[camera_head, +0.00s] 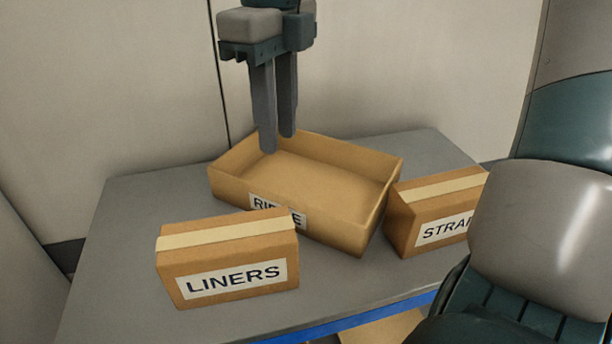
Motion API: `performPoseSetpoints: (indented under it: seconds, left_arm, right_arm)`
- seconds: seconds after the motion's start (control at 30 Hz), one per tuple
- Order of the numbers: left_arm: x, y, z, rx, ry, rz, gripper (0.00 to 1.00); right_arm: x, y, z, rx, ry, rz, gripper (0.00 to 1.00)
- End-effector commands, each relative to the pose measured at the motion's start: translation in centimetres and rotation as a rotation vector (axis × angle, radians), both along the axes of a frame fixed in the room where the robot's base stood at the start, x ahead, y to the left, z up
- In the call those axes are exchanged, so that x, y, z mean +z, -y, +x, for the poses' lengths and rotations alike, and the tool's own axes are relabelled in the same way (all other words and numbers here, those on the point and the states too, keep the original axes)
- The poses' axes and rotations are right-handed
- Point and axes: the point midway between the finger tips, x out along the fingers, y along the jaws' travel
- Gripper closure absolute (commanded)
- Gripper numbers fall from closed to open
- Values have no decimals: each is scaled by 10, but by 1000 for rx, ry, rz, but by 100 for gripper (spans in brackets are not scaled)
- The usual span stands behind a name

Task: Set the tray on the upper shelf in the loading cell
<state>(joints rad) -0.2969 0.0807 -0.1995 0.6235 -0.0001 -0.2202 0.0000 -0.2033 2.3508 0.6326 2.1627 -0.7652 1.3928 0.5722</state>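The tray (330,160) is an open, shallow tan cardboard tray, empty, lying on a grey table top. Its front label (262,203) is partly covered by the LINERS box and reads only "RI…E". My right gripper (277,143) points down from the top of the picture at the tray's far left corner. Its two fingers are apart, with a gap between them and nothing seen gripped. The nearer fingertip overlaps the tray's rim; whether the fingers straddle the wall or touch it, I cannot tell. My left gripper is not in view. No upper shelf is recognisable.
A closed LINERS box (228,281) stands close in front of the tray. A STRAP-labelled box (425,238), partly hidden by my arm, stands to its right. The grey table (130,215) is bare at left, with a blue front edge (340,324). Pale walls stand behind.

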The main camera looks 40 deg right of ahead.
Motion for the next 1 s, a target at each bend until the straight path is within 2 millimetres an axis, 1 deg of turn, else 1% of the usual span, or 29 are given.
performPoseSetpoints:
  seconds: [0.03, 0.3, 0.43, 0.6, 1.0]
  left_arm:
    - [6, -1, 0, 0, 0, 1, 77]
    - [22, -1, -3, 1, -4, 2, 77]
    - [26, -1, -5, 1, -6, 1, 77]
    - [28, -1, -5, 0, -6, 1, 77]
    - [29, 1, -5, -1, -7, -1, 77]
  right_arm:
    - [-7, 0, -1, 3, -6, 2, 73]
    - [-55, 0, -1, 3, -7, 1, 73]
    - [-72, 0, 0, 1, -4, 1, 73]
    - [-81, 0, 0, 1, -2, 2, 73]
    - [-83, 0, 1, 0, -2, 2, 73]
